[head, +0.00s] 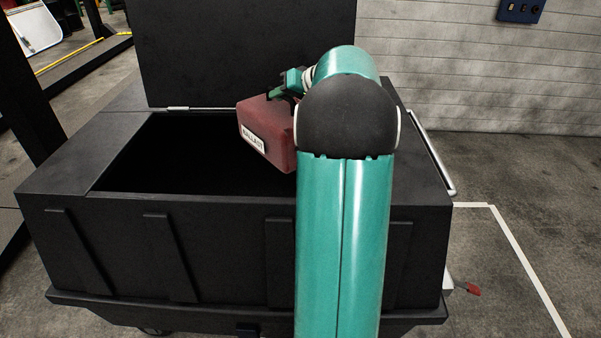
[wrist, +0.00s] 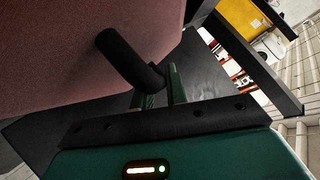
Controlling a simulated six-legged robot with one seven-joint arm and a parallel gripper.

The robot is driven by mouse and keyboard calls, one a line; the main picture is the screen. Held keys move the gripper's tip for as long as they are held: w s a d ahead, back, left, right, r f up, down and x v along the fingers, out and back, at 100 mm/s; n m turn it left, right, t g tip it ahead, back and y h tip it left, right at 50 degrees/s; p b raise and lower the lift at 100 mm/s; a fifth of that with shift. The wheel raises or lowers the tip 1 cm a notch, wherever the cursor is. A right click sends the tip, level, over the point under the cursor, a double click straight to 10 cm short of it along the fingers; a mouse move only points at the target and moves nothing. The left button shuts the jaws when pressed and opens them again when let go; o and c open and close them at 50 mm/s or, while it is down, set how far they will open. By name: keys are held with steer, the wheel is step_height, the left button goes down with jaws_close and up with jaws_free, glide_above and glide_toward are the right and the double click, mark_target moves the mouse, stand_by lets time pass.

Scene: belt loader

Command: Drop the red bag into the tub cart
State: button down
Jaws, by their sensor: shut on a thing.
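The red bag (head: 267,133) is a dark red block with a white label. In the head view it hangs over the right part of the tub cart's opening. The black tub cart (head: 190,210) stands open with its lid (head: 245,50) raised at the back; its inside is too dark to make out. My gripper (head: 283,92) is shut on the bag at its top, partly hidden behind my arm. In the wrist view the bag (wrist: 90,50) fills the upper left, and the fingers (wrist: 160,90) close around its black handle.
A metal handle bar (head: 432,152) runs along the cart's right side. A grey block wall (head: 480,70) stands behind, with a blue box (head: 520,10) on it. A dark post (head: 35,80) stands at the left. The floor at the right is clear, with a white line.

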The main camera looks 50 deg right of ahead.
mark_target(282, 108)
steer(key=shift+w+a+f, duration=0.1)
steer(key=shift+f, duration=2)
steer(key=c, duration=1.3)
jaws_free()
steer(key=shift+f, duration=0.3)
steer(key=v, duration=1.4)
steer(key=shift+w+r, duration=0.1)
